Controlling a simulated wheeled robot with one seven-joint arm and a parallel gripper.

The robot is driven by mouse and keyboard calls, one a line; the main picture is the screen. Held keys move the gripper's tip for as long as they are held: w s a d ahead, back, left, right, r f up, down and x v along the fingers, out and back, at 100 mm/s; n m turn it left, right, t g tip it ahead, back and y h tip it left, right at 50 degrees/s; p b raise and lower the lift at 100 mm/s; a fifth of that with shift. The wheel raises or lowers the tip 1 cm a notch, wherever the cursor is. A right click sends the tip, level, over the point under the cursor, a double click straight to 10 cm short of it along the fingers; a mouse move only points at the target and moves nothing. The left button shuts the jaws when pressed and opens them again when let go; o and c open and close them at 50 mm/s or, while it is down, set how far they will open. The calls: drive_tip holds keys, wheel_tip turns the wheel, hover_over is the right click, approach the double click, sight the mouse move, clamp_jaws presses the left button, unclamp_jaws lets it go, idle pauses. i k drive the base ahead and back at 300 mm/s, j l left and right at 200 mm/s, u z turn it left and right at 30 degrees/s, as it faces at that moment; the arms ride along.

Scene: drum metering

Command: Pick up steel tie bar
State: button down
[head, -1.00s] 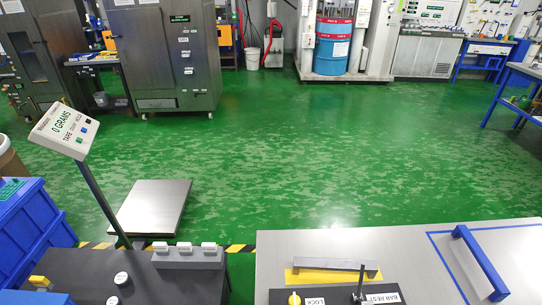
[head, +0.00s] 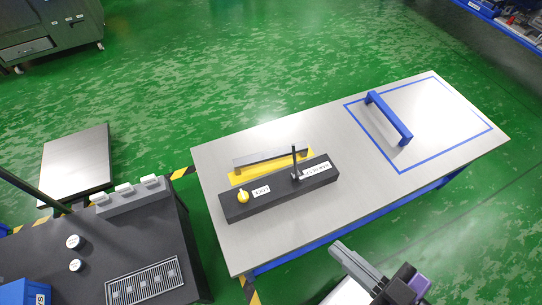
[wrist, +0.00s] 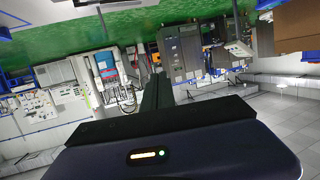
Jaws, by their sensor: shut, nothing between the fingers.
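The steel tie bar (head: 272,157), a long grey bar, lies on a yellow strip (head: 240,177) behind a black block (head: 278,190) on the light grey table. The block carries a yellow knob (head: 243,197), a LOCK label, a BAR REST label and a thin upright black post (head: 295,160). My gripper (head: 340,248) is at the bottom of the head view, in front of the table's near edge, well apart from the bar. It is shut and empty. In the wrist view its dark fingers (wrist: 156,92) point into the upside-down room; the bar does not show there.
A blue handle (head: 389,118) stands in a blue-outlined square at the table's right. A black bench (head: 120,240) with white-topped buttons and a grate is at left, beyond a gap. A steel floor plate (head: 76,160) lies behind it. The table's middle front is clear.

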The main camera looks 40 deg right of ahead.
sight(303, 147)
drive_tip(key=i+j+z, duration=0.25)
drive_tip(key=j, duration=0.2)
drive_tip(key=i+j+z, duration=0.2)
drive_tip(key=j, duration=0.25)
drive_tip(key=j+z, duration=0.25)
drive_tip(key=j, duration=0.25)
drive_tip(key=j+z, duration=0.2)
drive_tip(key=j, duration=0.3)
drive_tip(key=i, duration=0.05)
